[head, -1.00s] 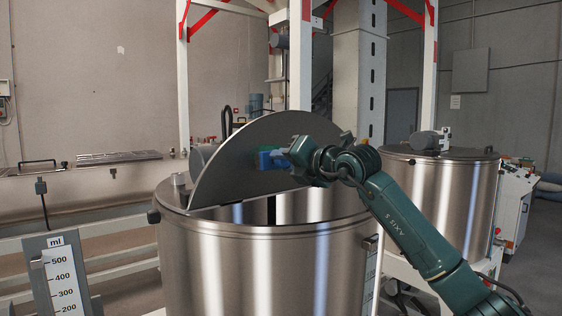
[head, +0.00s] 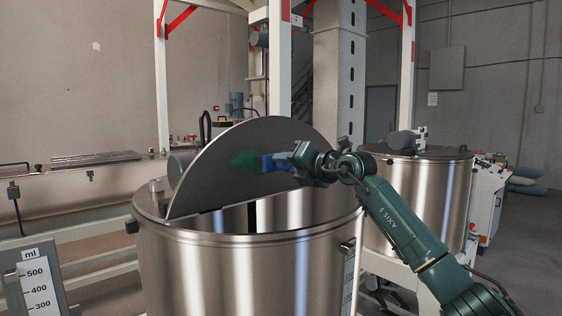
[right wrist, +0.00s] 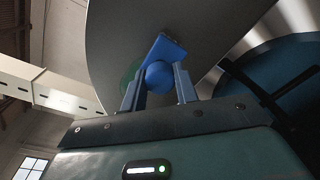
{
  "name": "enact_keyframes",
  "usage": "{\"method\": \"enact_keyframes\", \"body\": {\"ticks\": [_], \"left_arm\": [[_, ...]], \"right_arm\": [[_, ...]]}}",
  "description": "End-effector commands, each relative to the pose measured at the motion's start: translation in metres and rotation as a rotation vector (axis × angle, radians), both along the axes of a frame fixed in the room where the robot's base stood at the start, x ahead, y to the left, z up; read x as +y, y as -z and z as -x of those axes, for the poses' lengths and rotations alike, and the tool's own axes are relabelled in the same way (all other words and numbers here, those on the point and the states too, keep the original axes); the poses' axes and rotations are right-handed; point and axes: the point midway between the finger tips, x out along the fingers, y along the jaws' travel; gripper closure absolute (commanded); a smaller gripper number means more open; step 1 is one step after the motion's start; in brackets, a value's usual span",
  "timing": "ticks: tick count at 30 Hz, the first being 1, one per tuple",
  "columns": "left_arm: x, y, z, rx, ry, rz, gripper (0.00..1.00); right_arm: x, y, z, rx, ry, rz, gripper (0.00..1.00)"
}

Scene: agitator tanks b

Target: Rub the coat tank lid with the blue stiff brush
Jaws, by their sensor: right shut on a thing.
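The coat tank (head: 240,270) is a large steel cylinder in the middle of the head view. Its lid (head: 225,145), a grey half-disc, stands raised and tilted over the tank's open top. My right gripper (head: 286,161) is in front of the lid, shut on the blue brush (head: 272,163). In the right wrist view, the blue brush (right wrist: 162,62) sits between the fingers of my right gripper (right wrist: 157,88), its head at the lid (right wrist: 115,50). I cannot tell whether it touches. A green patch (head: 243,160) shows on the lid beside the brush. My left gripper is not in view.
A second steel tank (head: 420,200) stands at the right behind my right arm. A measuring scale board (head: 38,288) is at the lower left. A long low trough (head: 90,195) runs along the left wall. White posts with red braces rise behind the tanks.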

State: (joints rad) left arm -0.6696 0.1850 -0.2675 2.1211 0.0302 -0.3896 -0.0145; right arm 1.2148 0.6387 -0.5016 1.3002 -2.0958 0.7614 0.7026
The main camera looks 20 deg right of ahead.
Motion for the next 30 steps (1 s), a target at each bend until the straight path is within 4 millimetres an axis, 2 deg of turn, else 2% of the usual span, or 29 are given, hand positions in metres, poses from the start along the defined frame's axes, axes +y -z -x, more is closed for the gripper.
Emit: {"method": "enact_keyframes", "body": {"ticks": [8,18,30], "left_arm": [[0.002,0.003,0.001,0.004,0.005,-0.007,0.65],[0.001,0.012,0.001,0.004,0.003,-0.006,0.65],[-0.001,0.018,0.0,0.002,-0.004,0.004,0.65]], "right_arm": [[0.0,0.001,0.002,-0.001,-0.001,0.001,0.89],[0.029,0.001,0.01,-0.002,-0.003,0.001,0.89],[0.049,0.002,0.016,-0.001,-0.004,0.002,0.89]]}}
